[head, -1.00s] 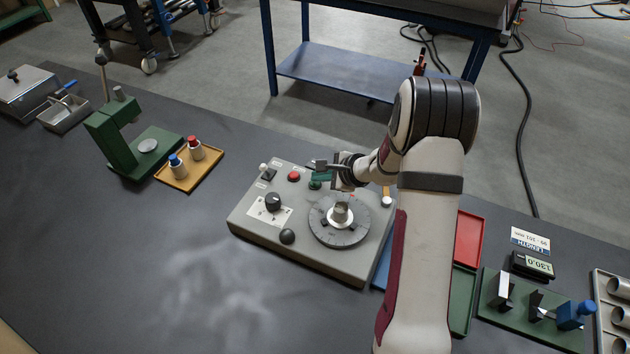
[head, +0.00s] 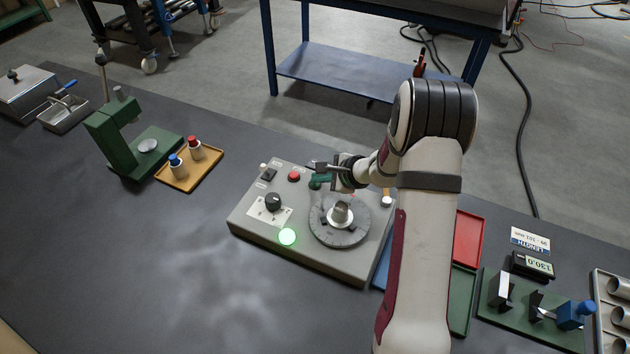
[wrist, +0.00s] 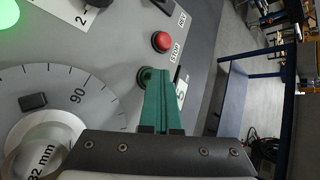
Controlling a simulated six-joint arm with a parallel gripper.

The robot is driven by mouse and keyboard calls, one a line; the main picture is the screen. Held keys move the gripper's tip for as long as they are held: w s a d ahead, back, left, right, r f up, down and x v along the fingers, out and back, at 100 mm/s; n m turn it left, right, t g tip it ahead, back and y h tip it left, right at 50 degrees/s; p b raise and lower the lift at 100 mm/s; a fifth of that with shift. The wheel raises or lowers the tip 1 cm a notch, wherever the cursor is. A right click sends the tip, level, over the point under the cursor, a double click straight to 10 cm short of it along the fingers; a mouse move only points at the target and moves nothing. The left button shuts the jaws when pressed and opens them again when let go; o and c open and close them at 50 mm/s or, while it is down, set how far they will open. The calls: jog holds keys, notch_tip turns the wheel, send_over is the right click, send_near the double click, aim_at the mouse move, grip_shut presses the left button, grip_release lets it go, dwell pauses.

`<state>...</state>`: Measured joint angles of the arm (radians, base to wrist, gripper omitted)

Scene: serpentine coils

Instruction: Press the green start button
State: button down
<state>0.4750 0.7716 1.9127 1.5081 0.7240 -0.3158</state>
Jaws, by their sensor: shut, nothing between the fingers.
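The green start button (wrist: 144,76) shows in the wrist view as a dark green round cap beside the red STOP button (wrist: 162,41). My gripper's green fingers (wrist: 158,88) are shut together and empty. Their tips lie over the button and hide part of it; they look in contact with it. In the head view my gripper (head: 319,181) is at the far edge of the grey control box (head: 262,233), and the start button is mostly hidden beneath it. A round lamp (head: 287,237) on the box glows bright green; it also shows in the wrist view (wrist: 9,13).
The box carries a round dial (head: 322,232) with a metal hub, a black knob (head: 273,202) and a toggle switch (head: 266,172). A green press (head: 112,140) and a yellow tray (head: 207,173) stand left. Red and green trays lie right. The front left bench is clear.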

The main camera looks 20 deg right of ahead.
aim_at(319, 187)
jog(key=shift+r, duration=0.85)
notch_tip(319, 187, up, 5)
dwell(0.7)
